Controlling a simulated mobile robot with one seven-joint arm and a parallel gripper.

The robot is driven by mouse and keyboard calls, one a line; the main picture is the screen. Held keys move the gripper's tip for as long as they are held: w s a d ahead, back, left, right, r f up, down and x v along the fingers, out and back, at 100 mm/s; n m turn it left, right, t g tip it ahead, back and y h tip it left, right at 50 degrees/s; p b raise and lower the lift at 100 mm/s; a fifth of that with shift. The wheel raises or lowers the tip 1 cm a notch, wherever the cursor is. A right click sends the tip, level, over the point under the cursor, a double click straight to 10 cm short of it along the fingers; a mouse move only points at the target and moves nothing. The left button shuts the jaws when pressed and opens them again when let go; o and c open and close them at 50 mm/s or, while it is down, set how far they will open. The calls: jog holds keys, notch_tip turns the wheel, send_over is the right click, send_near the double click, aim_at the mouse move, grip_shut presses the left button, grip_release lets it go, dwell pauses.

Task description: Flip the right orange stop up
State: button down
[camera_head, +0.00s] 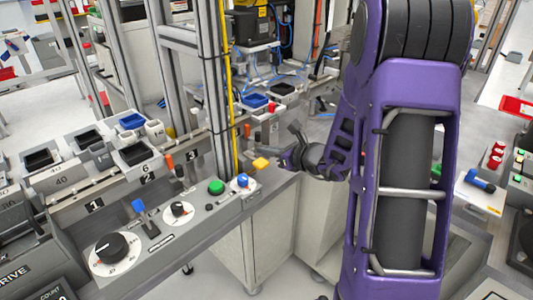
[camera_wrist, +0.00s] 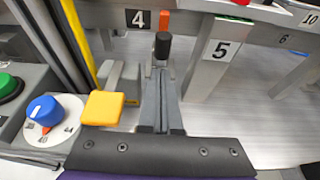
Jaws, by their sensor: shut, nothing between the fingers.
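The right orange stop (camera_head: 247,130) shows as a small upright orange piece at the rail, just right of the grey post. In the wrist view the orange stop (camera_wrist: 165,20) is at the top middle, between the labels 4 and 5. A black rounded knob (camera_wrist: 163,46) stands in front of it and hides its lower part. Another orange stop (camera_head: 169,161) is farther left in the head view. My gripper (camera_head: 281,155) is to the right of and nearer than the right stop. In the wrist view my gripper (camera_wrist: 161,76) is shut and empty, pointing toward the black knob.
A yellow block (camera_wrist: 102,108) on a lever is close on the left of my fingers. A blue knob (camera_wrist: 45,111) and a green button (camera_head: 216,187) lie on the panel farther left. The grey post (camera_head: 212,90) and yellow cable stand nearby. A label-5 support (camera_wrist: 214,55) is to the right.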

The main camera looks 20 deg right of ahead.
aim_at(260, 140)
jog(key=shift+r+p, duration=0.7)
jog(key=shift+r, duration=0.8)
jog(key=shift+f, duration=0.15)
